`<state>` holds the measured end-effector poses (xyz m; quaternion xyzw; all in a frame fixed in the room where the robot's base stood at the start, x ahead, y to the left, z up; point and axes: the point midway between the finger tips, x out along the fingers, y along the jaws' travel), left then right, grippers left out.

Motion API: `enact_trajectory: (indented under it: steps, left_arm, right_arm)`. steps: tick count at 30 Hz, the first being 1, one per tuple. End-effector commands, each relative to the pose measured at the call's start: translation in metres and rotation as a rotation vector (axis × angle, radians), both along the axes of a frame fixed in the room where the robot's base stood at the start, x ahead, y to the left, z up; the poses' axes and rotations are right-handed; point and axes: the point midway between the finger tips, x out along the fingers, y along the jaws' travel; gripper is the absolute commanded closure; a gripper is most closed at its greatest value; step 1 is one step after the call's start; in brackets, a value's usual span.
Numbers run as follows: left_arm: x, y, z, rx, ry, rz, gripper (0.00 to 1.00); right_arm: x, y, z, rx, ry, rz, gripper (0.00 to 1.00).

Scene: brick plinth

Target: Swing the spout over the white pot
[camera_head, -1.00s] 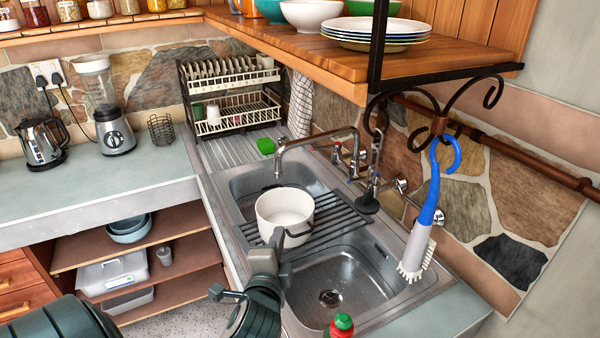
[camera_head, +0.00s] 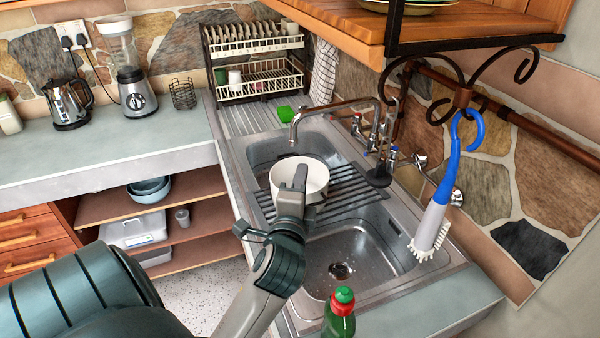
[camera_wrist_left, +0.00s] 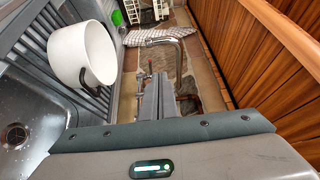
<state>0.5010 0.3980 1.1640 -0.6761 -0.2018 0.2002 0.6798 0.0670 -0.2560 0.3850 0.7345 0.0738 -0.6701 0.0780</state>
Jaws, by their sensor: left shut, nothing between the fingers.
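The chrome spout (camera_head: 335,105) arches from the tap at the wall, with its outlet just beyond the far rim of the white pot in the head view. In the left wrist view the spout (camera_wrist_left: 178,58) shows to the right of the pot, apart from it. My left gripper (camera_head: 300,172) is shut and empty, and covers part of the pot in the head view. My right gripper is out of view.
A blue-handled brush (camera_head: 437,205) hangs from a hook at the right. A dish rack (camera_head: 262,88) stands behind the sink. A wooden shelf (camera_head: 345,30) overhangs the tap area.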

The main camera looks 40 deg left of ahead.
Motion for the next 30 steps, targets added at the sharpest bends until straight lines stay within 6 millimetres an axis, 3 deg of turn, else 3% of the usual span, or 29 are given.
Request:
enact_trajectory:
  steps: [6, 11, 19, 24, 30]
  left_arm:
    - [0.014, 0.009, -0.004, 0.003, -0.004, 0.000, 1.00]
    - [0.038, 0.025, 0.000, 0.002, -0.001, 0.001, 1.00]
    - [0.078, 0.051, 0.004, -0.001, 0.001, 0.001, 1.00]
    - [0.082, 0.074, 0.003, 0.001, 0.003, 0.000, 1.00]
    - [0.085, 0.087, 0.001, 0.000, 0.002, 0.000, 1.00]
  right_arm:
    - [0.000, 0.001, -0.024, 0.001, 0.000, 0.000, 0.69]
    - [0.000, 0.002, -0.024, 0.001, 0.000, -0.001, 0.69]
    - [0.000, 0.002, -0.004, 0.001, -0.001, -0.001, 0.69]
    - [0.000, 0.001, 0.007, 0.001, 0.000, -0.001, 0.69]
    - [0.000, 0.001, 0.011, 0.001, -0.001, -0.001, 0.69]
